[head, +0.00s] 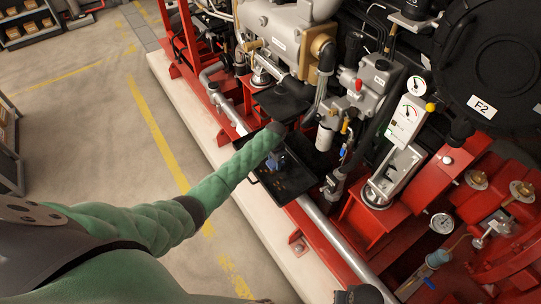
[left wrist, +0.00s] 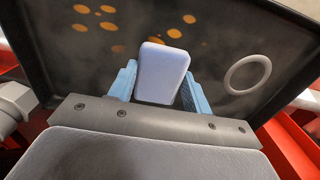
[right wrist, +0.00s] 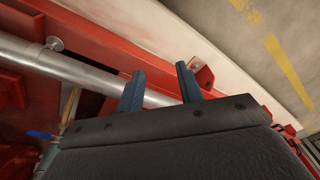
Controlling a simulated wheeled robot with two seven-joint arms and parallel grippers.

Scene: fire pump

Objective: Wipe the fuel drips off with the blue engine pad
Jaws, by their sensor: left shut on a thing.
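My left gripper (left wrist: 162,85) is shut on the pale blue pad (left wrist: 163,72), which stands between its two blue fingers. The pad is over the black tray (left wrist: 60,60); I cannot tell whether it touches the tray floor. Several orange fuel drips (left wrist: 107,25) lie on the tray floor, mostly left of and beyond the pad. In the head view my left gripper (head: 276,160) reaches over the tray (head: 263,184), partly hiding it and the drips. My right gripper (right wrist: 160,88) is open and empty, near a silver pipe and red frame.
A pale ring (left wrist: 247,74) lies on the tray right of the pad. A silver pipe (head: 330,236) and the red pump frame (head: 376,225) run beside the tray. A white filter (head: 325,137) and gauge panel (head: 406,121) stand behind it. The floor at left is open.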

